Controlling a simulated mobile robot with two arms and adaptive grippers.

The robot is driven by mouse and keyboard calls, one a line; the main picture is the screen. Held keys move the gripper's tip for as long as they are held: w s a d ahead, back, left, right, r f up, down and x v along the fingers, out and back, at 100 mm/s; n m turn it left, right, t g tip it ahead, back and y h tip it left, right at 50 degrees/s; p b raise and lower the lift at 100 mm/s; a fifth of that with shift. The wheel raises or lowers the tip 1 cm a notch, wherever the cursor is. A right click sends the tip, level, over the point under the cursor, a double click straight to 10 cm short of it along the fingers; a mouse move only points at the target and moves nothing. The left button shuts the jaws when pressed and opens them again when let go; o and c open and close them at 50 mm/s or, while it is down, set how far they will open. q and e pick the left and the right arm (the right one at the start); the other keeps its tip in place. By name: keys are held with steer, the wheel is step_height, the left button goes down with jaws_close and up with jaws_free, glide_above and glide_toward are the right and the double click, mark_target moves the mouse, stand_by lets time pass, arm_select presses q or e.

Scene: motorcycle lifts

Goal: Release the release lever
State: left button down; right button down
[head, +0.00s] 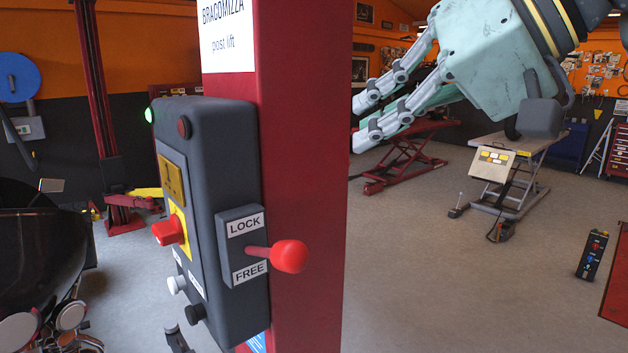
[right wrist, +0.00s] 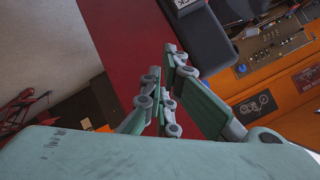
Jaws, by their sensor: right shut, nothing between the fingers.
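The release lever (head: 290,256) has a red knob on a short red stalk. It sticks out about level from a dark plate (head: 240,247), between the LOCK label above and the FREE label below. The plate is on the side of a grey control box (head: 200,200), fixed to a red post (head: 310,150). My right gripper (head: 361,122) is up and right of the lever, beside the post, apart from the lever. Its fingers are shut and empty; they also show in the right wrist view (right wrist: 170,85) against the red post. My left gripper is not in view.
The box also carries a red knob (head: 168,230) on yellow, a green light (head: 149,114) and small buttons. A dark motorcycle (head: 40,250) stands at lower left. Lift tables (head: 510,165) stand far behind at right.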

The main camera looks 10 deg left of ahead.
mark_target(270, 251)
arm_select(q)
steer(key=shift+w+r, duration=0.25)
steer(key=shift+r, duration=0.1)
arm_select(e)
steer(key=s+r+n+h, duration=0.1)
steer(key=s+r, duration=0.1)
steer(key=s, duration=0.4)
steer(key=shift+s+d, duration=0.35)
steer(key=shift+s, duration=0.05)
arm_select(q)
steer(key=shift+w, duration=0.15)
arm_select(e)
steer(key=shift+w, duration=0.15)
